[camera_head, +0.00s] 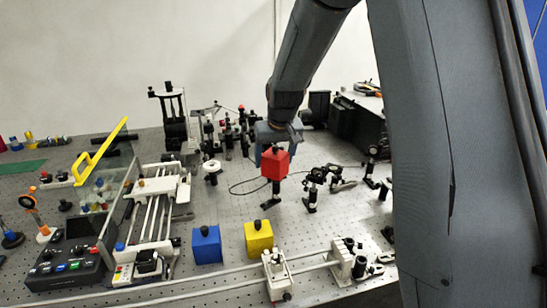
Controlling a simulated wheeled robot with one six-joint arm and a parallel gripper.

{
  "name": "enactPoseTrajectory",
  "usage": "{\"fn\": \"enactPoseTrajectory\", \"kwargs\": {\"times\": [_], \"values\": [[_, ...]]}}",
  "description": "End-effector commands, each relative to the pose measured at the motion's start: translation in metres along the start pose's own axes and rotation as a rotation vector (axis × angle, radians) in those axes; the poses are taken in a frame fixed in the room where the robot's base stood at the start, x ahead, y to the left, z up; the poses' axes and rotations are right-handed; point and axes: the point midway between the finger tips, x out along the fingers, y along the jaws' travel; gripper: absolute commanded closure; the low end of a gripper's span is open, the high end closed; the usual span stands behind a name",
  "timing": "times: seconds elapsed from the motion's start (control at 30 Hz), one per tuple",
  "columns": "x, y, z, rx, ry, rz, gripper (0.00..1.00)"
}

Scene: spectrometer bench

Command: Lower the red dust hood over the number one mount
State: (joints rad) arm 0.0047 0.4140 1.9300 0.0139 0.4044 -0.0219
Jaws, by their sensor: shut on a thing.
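The red dust hood (274,164) is a small box in the middle of the head view. My gripper (272,146) comes down on it from above and is shut on it. The gripper's fingers are small and partly hidden by the hood. The hood is off the bench surface. A dark post mount (276,187) shows directly below the hood in the picture, with its foot (270,204) on the bench. I cannot tell whether the hood touches or covers its top. No mount number is legible.
A blue box (207,245) and a yellow box (259,239) stand nearer on the perforated bench. Dark optics mounts (314,178) stand close to the right of the hood. A white post mount (212,169) stands to the left. A thin cable loops between.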

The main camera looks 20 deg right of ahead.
Motion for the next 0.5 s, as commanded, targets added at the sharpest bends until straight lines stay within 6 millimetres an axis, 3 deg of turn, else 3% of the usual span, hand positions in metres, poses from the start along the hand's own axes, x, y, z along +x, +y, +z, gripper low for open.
{"fn": "enactPoseTrajectory", "kwargs": {"times": [0.5], "values": [[0.013,0.0,0.005,0.0,-0.001,0.0,0.51]]}}
